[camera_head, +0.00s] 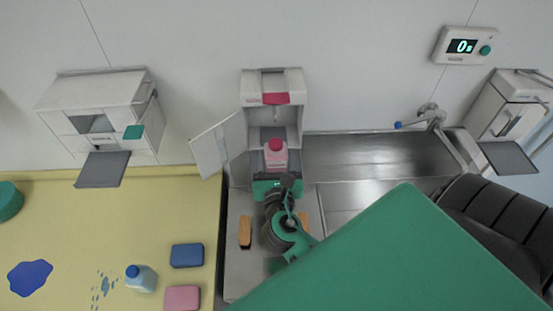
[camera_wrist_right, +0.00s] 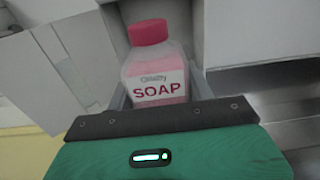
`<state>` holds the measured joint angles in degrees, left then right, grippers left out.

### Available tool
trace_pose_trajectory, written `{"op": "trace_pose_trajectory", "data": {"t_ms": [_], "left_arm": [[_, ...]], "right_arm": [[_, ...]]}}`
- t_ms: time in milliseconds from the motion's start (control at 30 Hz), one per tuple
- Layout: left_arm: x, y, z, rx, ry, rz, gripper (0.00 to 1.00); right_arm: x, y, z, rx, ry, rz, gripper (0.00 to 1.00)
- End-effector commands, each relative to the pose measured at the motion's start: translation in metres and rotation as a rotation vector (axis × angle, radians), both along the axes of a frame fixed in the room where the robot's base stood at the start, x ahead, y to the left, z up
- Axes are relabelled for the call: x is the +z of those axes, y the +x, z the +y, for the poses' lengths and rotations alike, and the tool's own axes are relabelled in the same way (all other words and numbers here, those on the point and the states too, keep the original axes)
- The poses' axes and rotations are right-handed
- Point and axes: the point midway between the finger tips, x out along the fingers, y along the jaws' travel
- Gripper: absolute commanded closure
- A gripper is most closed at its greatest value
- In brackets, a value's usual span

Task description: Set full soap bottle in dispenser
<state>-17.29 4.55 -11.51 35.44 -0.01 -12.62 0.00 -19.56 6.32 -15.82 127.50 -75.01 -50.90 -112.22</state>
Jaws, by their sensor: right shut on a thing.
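The soap bottle (camera_head: 275,154) is upright, with a red cap and pink soap inside. In the right wrist view the bottle (camera_wrist_right: 155,70) shows a white "SOAP" label facing me. My right gripper (camera_head: 276,174) is shut on it, and the gripper's green body hides the bottle's lower part. The dispenser (camera_head: 273,87) is a white wall unit with its door (camera_head: 217,146) swung open to the left. The bottle is at the front of the dispenser's open bay, below the red part (camera_head: 276,98). I cannot tell whether its base touches the bay floor. My left gripper is not in view.
A blue-capped bottle (camera_head: 141,278), a blue sponge (camera_head: 187,255) and a pink sponge (camera_head: 182,298) lie on the yellow counter (camera_head: 60,225). A steel sink (camera_head: 370,160) is right of the dispenser. Another wall dispenser (camera_head: 104,110) hangs at left.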

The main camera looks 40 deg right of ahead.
Motion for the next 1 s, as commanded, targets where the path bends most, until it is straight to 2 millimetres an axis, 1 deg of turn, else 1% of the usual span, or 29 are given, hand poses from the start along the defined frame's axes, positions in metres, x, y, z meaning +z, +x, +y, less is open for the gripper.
{"op": "trace_pose_trajectory", "data": {"t_ms": [1000], "left_arm": [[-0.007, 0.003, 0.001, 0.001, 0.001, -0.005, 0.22]], "right_arm": [[-0.002, 0.069, -0.042, 0.0, -0.002, -0.003, 0.82]]}}
